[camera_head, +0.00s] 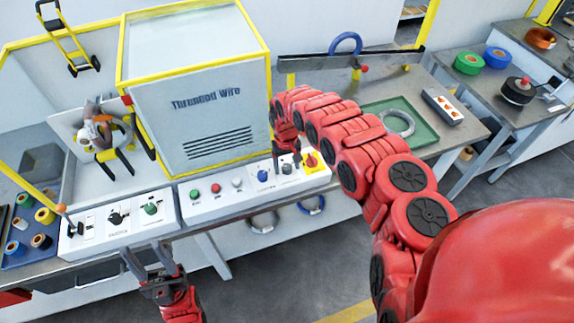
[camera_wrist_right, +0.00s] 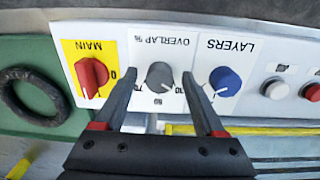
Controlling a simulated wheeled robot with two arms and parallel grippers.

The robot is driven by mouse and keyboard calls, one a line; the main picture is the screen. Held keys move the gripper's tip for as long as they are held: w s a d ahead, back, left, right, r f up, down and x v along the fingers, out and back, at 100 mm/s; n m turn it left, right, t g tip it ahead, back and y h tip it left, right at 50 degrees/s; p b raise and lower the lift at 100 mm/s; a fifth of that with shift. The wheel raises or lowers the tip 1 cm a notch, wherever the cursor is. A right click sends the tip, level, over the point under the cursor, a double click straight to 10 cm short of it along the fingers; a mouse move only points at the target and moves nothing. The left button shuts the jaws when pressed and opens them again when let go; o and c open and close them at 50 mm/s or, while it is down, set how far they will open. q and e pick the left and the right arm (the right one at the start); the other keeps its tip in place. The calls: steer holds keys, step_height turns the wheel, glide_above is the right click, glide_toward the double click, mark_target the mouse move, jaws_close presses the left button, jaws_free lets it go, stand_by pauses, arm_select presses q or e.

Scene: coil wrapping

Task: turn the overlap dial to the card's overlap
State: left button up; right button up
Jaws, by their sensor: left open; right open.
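The overlap dial is a grey round knob (camera_wrist_right: 160,75) on a white panel marked OVERLAP %, upside down in the right wrist view. Its pointer mark is too small to read surely. My right gripper (camera_wrist_right: 160,83) is open, with one finger on each side of the dial; whether they touch it I cannot tell. In the head view my right gripper (camera_head: 286,155) is over the right end of the control panel. My left gripper (camera_head: 145,252) is open and empty at the front edge of the left panel. I cannot make out the card.
The red MAIN switch (camera_wrist_right: 91,75) and the blue LAYERS knob (camera_wrist_right: 225,81) flank the dial closely. White and red buttons (camera_wrist_right: 275,88) lie further along. A green tray (camera_head: 425,132) with a grey coil (camera_head: 397,123) is on the bench at right.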

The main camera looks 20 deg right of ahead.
steer(key=shift+r, duration=0.1)
step_height(320, 180, up, 8)
steer(key=shift+w+r+b, duration=0.1)
steer(key=shift+r+b, duration=0.15)
steer(key=shift+b, duration=0.55)
step_height(320, 180, up, 7)
steer(key=p, duration=0.3)
glide_above(287, 166)
steer(key=shift+s+a+r, duration=0.1)
steer(key=shift+a+r, duration=0.05)
steer(key=shift+r, duration=0.3)
steer(key=shift+s+a+r, duration=0.1)
steer(key=shift+r, duration=0.3)
